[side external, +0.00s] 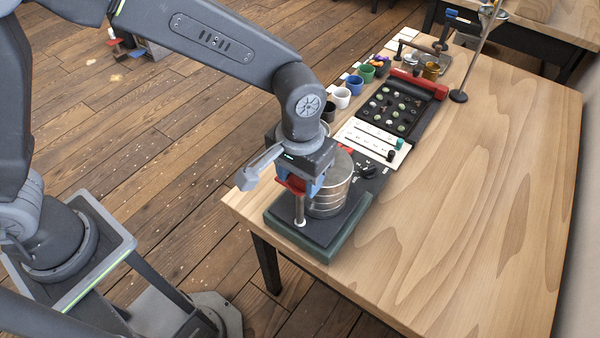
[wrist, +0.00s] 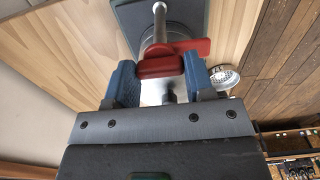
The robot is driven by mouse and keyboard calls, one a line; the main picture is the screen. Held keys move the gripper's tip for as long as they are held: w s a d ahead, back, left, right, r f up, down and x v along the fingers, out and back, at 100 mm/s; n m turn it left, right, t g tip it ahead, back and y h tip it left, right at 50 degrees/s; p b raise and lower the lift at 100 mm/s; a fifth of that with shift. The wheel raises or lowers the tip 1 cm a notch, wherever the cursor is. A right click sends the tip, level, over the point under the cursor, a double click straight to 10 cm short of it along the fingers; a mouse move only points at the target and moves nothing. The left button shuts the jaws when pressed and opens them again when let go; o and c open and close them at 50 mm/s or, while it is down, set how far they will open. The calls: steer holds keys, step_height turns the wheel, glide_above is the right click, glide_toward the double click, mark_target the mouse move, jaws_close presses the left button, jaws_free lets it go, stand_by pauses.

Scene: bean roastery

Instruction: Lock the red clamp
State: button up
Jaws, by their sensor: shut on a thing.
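The red clamp (side external: 290,184) sits at an upright metal post (side external: 299,208) on the dark green sieve base (side external: 348,226) at the near end of the table. In the wrist view the clamp (wrist: 158,65) is a red block with an arm (wrist: 195,48) reaching to the right past the post. My gripper (side external: 303,187) is low over the base and shut on the clamp. In the wrist view its blue fingers (wrist: 160,80) stand either side of the red block. A round metal sieve stack (side external: 328,192) stands right beside the post, partly hidden by my gripper.
Behind the base lie a white card (side external: 372,137), a dark tray of beans (side external: 402,105) and a row of small cups (side external: 354,85). A metal stand (side external: 459,96) is farther back. The table's right side (side external: 480,200) is clear.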

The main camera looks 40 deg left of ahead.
steer(key=shift+m, duration=0.3)
steer(key=m, duration=0.3)
steer(key=shift+m, duration=0.3)
steer(key=m, duration=1.3)
steer(key=shift+m, duration=0.3)
stand_by(0.3)
steer(key=o, duration=0.9)
